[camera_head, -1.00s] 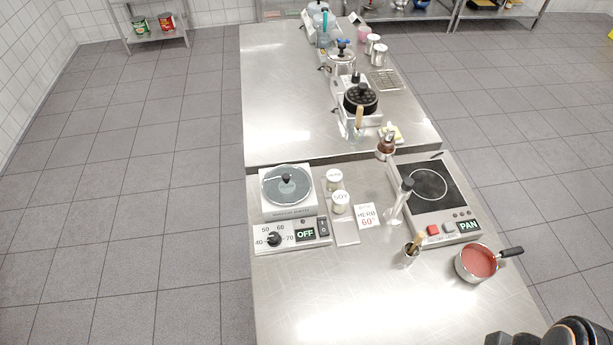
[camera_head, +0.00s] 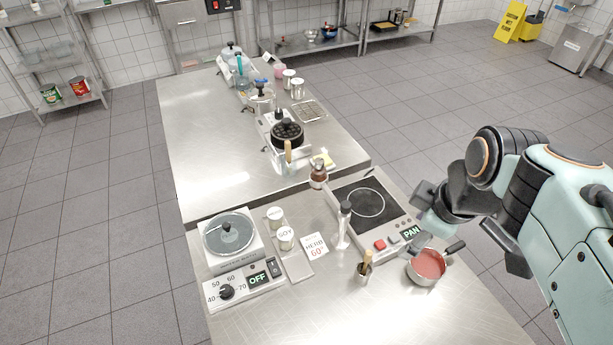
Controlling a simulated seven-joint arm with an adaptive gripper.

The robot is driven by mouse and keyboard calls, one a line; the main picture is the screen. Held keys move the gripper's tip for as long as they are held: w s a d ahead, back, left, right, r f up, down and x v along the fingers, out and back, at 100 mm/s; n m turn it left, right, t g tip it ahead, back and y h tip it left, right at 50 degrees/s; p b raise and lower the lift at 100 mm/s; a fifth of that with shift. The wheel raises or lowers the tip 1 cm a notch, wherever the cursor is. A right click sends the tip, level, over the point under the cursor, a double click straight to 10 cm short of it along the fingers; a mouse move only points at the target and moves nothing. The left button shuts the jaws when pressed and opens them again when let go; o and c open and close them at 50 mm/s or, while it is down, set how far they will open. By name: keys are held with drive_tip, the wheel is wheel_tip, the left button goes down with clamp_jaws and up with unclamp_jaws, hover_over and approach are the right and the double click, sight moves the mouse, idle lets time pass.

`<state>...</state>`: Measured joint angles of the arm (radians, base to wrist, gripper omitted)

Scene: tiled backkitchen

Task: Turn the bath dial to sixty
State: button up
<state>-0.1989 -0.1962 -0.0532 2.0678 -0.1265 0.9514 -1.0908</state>
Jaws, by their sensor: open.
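The bath dial (camera_head: 227,292) is a black knob on the white front panel of the water bath (camera_head: 236,262) at the left of the near steel table. The numbers 40, 50, 60 and 70 are printed around it. Its pointer is too small to read for certain. Beside it are a sign reading OFF (camera_head: 257,279) and a rocker switch (camera_head: 274,268). My gripper (camera_head: 421,215) is at the right, over the hot plate's right side and near the red pan, well apart from the dial. It appears open and empty, partly hidden by its own links.
A card reading HERB 60° (camera_head: 315,246) lies right of the white jars (camera_head: 286,238). The front table surface is clear.

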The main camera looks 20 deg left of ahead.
drive_tip(key=w+a+f+n, duration=0.3)
drive_tip(key=w+a+n, duration=0.3)
drive_tip(key=a, duration=0.4)
drive_tip(key=n+g+h, duration=0.1)
drive_tip(key=n+g, duration=0.2)
drive_tip(key=n, duration=0.5)
hover_over(225, 289)
wheel_tip(225, 289, down, 20)
drive_tip(key=shift+f, duration=0.1)
wheel_tip(225, 289, down, 5)
drive_tip(key=shift+f, duration=0.45)
clamp_jaws()
